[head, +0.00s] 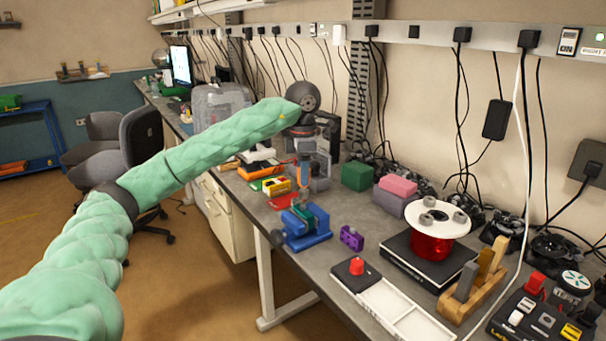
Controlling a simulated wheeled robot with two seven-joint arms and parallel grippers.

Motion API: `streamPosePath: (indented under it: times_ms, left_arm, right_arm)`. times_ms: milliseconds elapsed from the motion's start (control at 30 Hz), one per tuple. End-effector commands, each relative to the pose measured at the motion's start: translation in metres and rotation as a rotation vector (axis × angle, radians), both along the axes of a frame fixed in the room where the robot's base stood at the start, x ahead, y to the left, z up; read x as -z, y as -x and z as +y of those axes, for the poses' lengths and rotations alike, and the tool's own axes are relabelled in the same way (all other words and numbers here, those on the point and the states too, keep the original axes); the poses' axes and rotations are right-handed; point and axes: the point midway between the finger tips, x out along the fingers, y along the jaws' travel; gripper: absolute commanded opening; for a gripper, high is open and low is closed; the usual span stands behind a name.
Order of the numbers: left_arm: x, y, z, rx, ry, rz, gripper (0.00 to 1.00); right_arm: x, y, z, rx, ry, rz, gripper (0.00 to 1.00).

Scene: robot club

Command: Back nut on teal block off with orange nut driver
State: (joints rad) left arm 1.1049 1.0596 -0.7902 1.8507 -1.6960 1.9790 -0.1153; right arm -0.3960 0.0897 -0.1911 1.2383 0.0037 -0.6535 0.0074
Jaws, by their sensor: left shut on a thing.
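A blue vise (303,231) stands near the front edge of the workbench, with a teal block (317,214) between its jaws. The nut on the block is too small to make out. My left gripper (304,157) points down above the vise. It is shut on the orange nut driver (303,163), which hangs roughly upright over the vise. The driver's lower end is close to the block; I cannot tell if it touches. My right gripper is out of view.
A purple block (351,238) stands right of the vise. A white tray (405,318) with a red knob-like piece (357,266) lies at the front edge. A red spool with white top (432,242) stands on a black box. Green (357,176) and pink blocks (399,185) sit behind.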

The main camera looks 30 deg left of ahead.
Motion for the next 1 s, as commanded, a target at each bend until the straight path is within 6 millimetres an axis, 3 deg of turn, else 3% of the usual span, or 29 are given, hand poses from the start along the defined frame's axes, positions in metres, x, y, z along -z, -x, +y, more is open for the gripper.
streamPosePath:
  times_ms: [1000]
  left_arm:
    - [-0.034,0.0,0.0,0.0,0.0,0.0,0.02]
  right_arm:
    - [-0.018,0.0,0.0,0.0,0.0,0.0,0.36]
